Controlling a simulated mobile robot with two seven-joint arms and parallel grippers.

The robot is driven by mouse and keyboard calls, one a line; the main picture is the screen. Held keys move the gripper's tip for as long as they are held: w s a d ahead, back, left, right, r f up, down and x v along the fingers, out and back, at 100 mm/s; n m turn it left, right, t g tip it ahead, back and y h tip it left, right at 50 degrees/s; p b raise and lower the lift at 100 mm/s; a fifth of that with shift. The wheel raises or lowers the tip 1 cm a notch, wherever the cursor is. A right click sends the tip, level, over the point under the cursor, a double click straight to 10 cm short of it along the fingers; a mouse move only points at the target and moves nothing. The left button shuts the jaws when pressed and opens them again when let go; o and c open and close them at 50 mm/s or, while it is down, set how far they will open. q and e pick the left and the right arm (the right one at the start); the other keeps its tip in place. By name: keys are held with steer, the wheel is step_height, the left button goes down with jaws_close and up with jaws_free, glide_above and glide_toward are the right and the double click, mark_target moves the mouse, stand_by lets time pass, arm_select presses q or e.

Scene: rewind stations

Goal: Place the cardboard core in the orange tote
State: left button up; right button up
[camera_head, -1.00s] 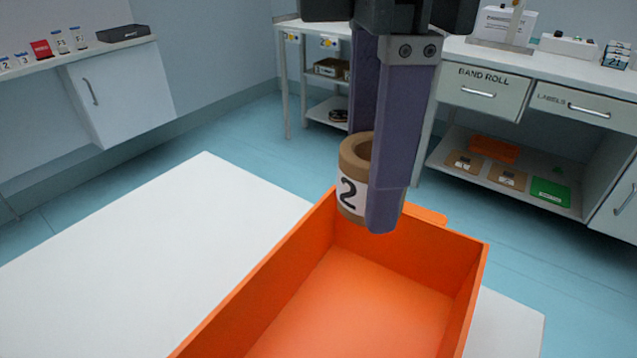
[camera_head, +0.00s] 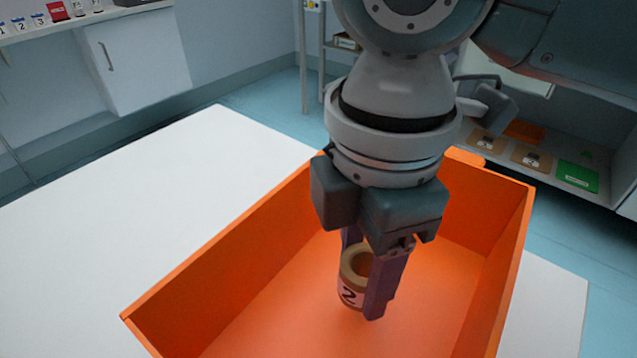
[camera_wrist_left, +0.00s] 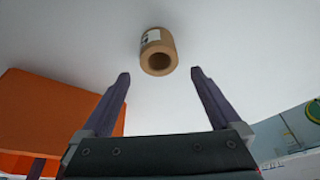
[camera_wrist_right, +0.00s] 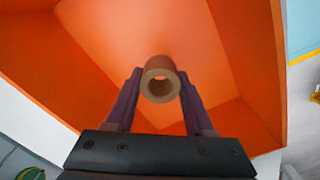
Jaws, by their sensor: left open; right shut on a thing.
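A tan cardboard core (camera_head: 351,296) with a white label marked 2 is inside the orange tote (camera_head: 235,262), down between its walls. My right gripper (camera_head: 364,286) points down into the tote and is shut on this core; the right wrist view shows the core (camera_wrist_right: 158,64) between its fingertips. Whether the core touches the tote floor I cannot tell. My left gripper (camera_wrist_left: 160,73) is open and empty in the left wrist view, and out of the head view. Another labelled cardboard core (camera_wrist_left: 154,41) is on a white surface beyond its fingertips, apart from them.
The white table top (camera_head: 150,210) is bare left of the tote in the head view. A back-left shelf carries numbered items and a red one (camera_head: 57,11). A low shelf at right holds a green item (camera_head: 577,176) and brown pads. The tote walls stand around my right gripper.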

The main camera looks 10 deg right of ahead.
mark_target(360, 295)
arm_select(q)
steer(key=shift+f+b, duration=0.6)
steer(key=shift+f, duration=0.1)
arm_select(e)
step_height(360, 295, down, 4)
steer(key=shift+r, duration=0.1)
steer(key=shift+f, duration=0.2)
steer(key=shift+f, duration=0.15)
steer(key=o, duration=1.3)
arm_select(q)
step_height(360, 295, up, 4)
steer(key=p, duration=0.3)
steer(key=shift+f+p, duration=0.2)
steer(key=shift+p, duration=0.1)
arm_select(e)
step_height(360, 295, up, 12)
steer(key=shift+r, duration=0.25)
